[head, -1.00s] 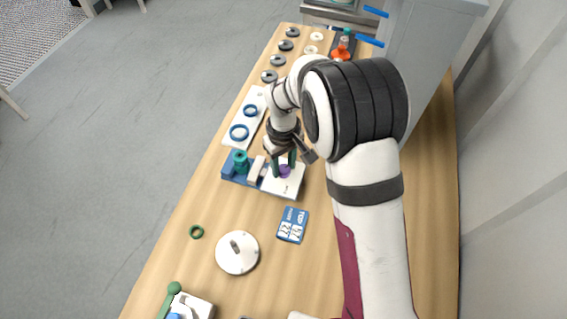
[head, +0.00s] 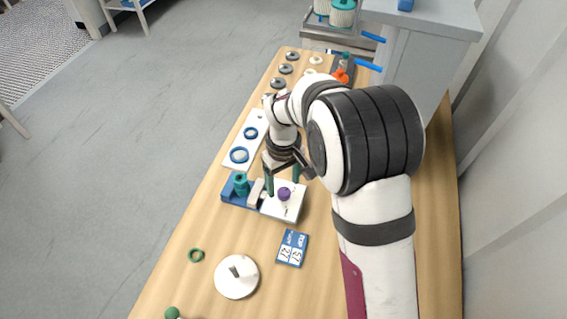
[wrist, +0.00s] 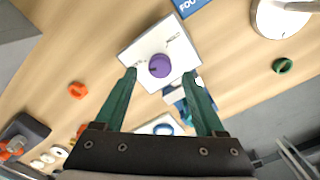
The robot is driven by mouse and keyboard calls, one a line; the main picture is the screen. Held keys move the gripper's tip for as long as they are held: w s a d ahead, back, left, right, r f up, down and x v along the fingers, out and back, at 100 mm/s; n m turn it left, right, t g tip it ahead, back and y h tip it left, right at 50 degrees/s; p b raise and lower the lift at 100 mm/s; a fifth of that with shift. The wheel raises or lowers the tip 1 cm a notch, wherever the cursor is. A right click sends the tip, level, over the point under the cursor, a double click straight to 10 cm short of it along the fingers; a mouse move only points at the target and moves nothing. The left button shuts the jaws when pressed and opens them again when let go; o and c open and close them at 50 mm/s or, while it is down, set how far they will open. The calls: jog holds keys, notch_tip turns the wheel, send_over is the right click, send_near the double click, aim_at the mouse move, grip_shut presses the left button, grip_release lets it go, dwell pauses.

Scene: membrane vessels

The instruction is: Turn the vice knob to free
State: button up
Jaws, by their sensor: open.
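The purple vice knob (head: 284,193) sits on a white plate (head: 294,209) beside the blue vice base (head: 233,197) with its teal part. In the wrist view the round knob (wrist: 160,66) has a dark pointer mark at its left side. Small lettering stands on the plate to the knob's left and upper right; the upper right word looks like HOLD, the left one is too small to read surely. My gripper (head: 283,187) is open above the plate. Its green fingers (wrist: 159,74) stand on either side of the knob, apart from it, with nothing between them.
A blue card (head: 292,248) and a white round lid (head: 237,277) lie nearer, with a green ring (head: 196,255) at the left. Several grey discs (head: 285,69) stand farther back.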

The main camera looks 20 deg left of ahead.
aim_at(283, 191)
notch_tip(283, 191, up, 13)
dwell(0.3)
jog(key=s+d+r+m+y, duration=0.1)
jog(key=s+d+r+m, duration=0.3)
jog(key=s+d+m, duration=0.75)
jog(key=s+d+f+m, duration=0.3)
jog(key=s+d, duration=0.4)
jog(key=s, duration=0.4)
jog(key=shift+s+d+f+m+y, duration=0.3)
jog(key=shift+s+d+m+y, duration=0.1)
jog(key=shift+m, duration=0.15)
